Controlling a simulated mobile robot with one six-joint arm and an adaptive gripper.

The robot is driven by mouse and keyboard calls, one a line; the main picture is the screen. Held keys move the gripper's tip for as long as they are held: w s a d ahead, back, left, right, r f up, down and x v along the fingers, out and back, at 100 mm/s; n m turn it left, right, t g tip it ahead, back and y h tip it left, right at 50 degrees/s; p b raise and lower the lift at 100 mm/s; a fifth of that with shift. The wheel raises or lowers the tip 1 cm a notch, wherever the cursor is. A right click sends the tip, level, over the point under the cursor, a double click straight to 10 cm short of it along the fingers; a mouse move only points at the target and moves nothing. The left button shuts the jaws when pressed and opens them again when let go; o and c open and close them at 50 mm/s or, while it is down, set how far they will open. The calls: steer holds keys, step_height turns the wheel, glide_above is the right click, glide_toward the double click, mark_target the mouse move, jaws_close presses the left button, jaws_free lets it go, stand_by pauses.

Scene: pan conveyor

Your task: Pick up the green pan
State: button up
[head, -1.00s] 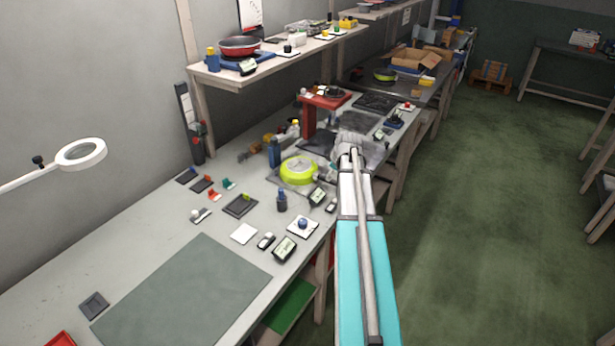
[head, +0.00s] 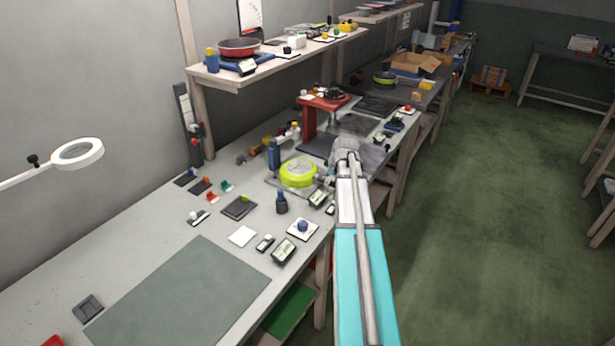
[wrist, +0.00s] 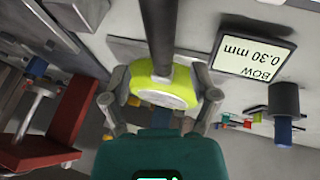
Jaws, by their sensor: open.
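The green pan (head: 298,173) is a bright yellow-green disc with a grey round face on the near workbench, on a flat grey plate. In the wrist view the pan (wrist: 160,86) shows between my finger tips, with a dark bar, seemingly its handle, running to the top edge. My gripper (head: 326,173) is at the pan's right side in the head view, partly hidden by my arm. In the wrist view its fingers stand apart on either side of the pan. I cannot tell whether they touch it.
A gauge display (head: 317,197) and a dark blue bottle-like item (head: 281,203) stand close in front of the pan. A red stand (head: 310,118) rises behind. Another green pan (head: 385,78) lies on the far bench, a red pan (head: 239,46) on the shelf.

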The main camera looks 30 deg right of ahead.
steer(key=shift+b+x, duration=1.35)
steer(key=shift+x, duration=0.45)
steer(key=shift+a, duration=0.1)
steer(key=shift+f, duration=0.25)
jaws_close()
